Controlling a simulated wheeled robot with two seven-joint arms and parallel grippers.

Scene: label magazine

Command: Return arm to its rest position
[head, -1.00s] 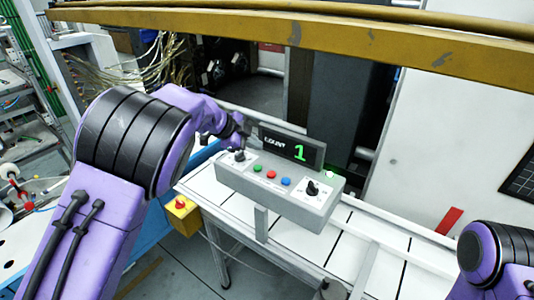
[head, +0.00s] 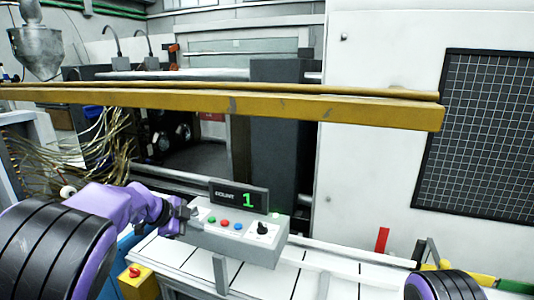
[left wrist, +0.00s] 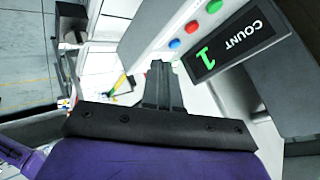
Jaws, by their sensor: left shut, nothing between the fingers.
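My left arm is purple and black and comes in from the left in the head view. Its gripper (head: 187,212) is at the left end of a grey control box (head: 235,240), close to the box's left knob; I cannot tell whether they touch. In the left wrist view the fingers (left wrist: 160,75) are together with nothing between them. The box carries green, red and blue buttons, a black knob (head: 262,228) on its right and a display (head: 238,195) reading COUNT 1. Of my right arm only a black and purple link shows at the bottom right; its gripper is out of view.
The box stands on a post above a white slatted conveyor (head: 255,275). A yellow beam (head: 270,105) crosses behind and above it. A yellow box with a red button (head: 136,283) is at lower left. Loose cables (head: 105,140) hang at the left.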

